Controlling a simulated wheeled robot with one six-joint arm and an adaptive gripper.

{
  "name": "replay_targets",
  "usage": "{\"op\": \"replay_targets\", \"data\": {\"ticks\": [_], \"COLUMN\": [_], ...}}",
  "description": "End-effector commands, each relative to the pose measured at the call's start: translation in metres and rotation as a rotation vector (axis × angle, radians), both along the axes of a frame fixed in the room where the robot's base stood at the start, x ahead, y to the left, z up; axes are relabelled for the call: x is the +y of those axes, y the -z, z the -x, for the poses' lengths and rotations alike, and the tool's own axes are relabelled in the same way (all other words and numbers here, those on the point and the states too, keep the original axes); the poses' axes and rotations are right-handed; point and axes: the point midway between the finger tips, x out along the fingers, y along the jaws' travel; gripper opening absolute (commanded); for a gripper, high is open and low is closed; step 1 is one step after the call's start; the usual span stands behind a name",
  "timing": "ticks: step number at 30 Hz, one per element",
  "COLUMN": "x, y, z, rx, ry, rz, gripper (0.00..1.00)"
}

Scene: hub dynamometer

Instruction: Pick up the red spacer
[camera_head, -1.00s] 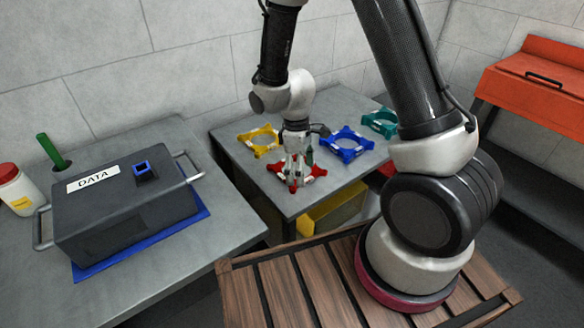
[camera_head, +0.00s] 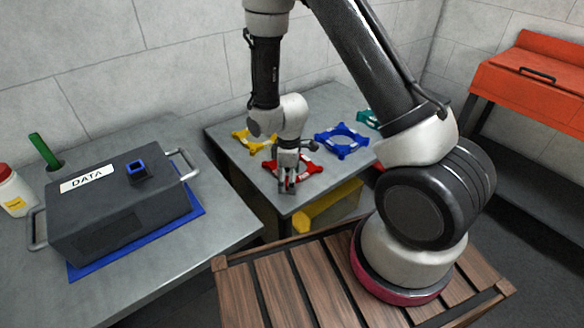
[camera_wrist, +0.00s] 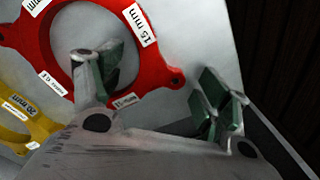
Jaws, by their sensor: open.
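The red spacer (camera_head: 310,167) is a flat ring with corner tabs. It lies on the grey table's near part, partly hidden behind my gripper (camera_head: 287,188). In the wrist view the red spacer (camera_wrist: 155,70) carries a "15 mm" label and fills the upper left. My gripper (camera_wrist: 162,86) is open there. Its left finger shows over the ring's central hole and its right finger shows outside the ring, with the lower right part of the rim between them. Whether the fingertips reach the table is unclear.
A yellow spacer (camera_head: 255,139), a blue spacer (camera_head: 342,140) and a teal spacer (camera_head: 369,118) lie on the same table. A dark box labelled DATA (camera_head: 120,200) stands on the left bench. A yellow bin (camera_head: 328,207) sits below the tabletop.

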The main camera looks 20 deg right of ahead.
Motion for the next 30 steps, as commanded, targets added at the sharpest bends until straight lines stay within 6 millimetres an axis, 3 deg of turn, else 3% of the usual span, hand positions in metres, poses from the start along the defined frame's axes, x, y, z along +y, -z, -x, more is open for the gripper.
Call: {"op": "replay_targets", "data": {"ticks": [4, 15, 23, 30], "x": [0.0, 0.0, 0.0, 0.0], "y": [0.0, -0.001, -0.003, -0.032], "z": [0.0, 0.0, 0.0, -0.001], "rx": [0.0, 0.0, -0.001, -0.004], "ry": [0.0, 0.001, 0.001, 0.001], "rz": [0.0, 0.0, 0.0, -0.001], "gripper": [0.73, 0.09, 0.08, 0.08]}}
